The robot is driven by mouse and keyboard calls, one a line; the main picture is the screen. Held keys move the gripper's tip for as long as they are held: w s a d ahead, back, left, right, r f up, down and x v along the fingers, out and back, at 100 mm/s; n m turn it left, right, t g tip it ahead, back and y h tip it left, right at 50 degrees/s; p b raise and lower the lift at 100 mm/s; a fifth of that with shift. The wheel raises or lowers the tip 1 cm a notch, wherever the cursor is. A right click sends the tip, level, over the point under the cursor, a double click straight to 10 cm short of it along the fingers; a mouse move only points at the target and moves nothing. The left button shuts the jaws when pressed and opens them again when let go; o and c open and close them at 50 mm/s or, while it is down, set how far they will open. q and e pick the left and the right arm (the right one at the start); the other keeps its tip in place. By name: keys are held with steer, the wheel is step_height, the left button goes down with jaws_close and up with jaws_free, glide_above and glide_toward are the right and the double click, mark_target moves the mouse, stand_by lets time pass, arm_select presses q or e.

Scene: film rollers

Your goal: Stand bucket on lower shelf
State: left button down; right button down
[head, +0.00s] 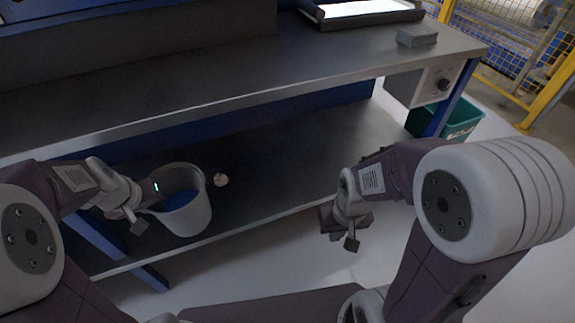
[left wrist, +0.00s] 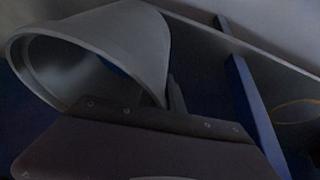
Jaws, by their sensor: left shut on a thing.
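The bucket (head: 197,216) is pale grey-white with a dark blue inside, and it looks roughly upright with its mouth up at the front left part of the lower shelf (head: 268,181). Whether its base touches the shelf I cannot tell. My left gripper (head: 143,208) is shut on the bucket's left side. In the left wrist view the bucket (left wrist: 140,45) fills the upper left, right at the gripper (left wrist: 175,100). My right gripper (head: 343,229) hangs empty in front of the shelf's front edge; its finger gap is too small to judge.
The upper worktop (head: 200,85) overhangs the shelf. A blue table leg (head: 130,258) stands at the left. A green bin (head: 460,118) stands at the right. The shelf's right part is clear.

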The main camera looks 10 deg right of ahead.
arm_select(q)
steer(key=a, duration=0.1)
steer(key=a+n, duration=0.1)
steer(key=a+b, duration=0.1)
steer(key=shift+f+y, duration=0.3)
steer(key=shift+a, duration=0.1)
